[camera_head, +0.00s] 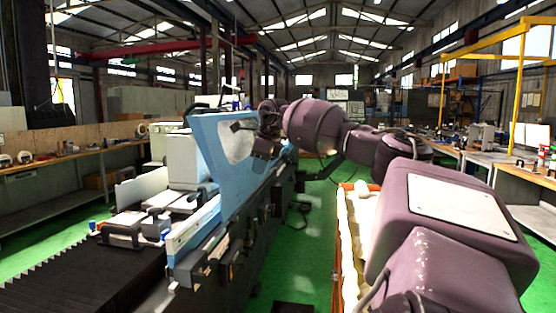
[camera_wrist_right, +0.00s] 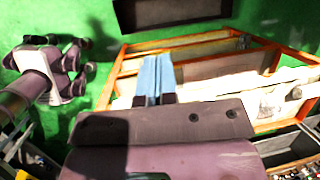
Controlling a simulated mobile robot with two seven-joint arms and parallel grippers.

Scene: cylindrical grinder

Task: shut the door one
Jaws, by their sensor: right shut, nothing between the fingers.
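The door is a light-blue panel with a clear window (camera_head: 222,145), standing on the front of the grinder (camera_head: 232,235) in the head view. My right gripper (camera_head: 262,148) is at the panel's right side, partly hidden by my own wrist; I cannot tell whether it touches the panel. In the right wrist view its two blue-tipped fingers (camera_wrist_right: 154,78) are together with nothing between them. The door does not show clearly in the wrist view. My left gripper is not in view.
An orange-framed cart (camera_head: 341,235) stands right of the grinder; an orange frame (camera_wrist_right: 110,85) also shows in the wrist view. A green floor aisle (camera_head: 300,260) runs between grinder and cart. Workbenches (camera_head: 60,165) line the left wall, and others stand at right.

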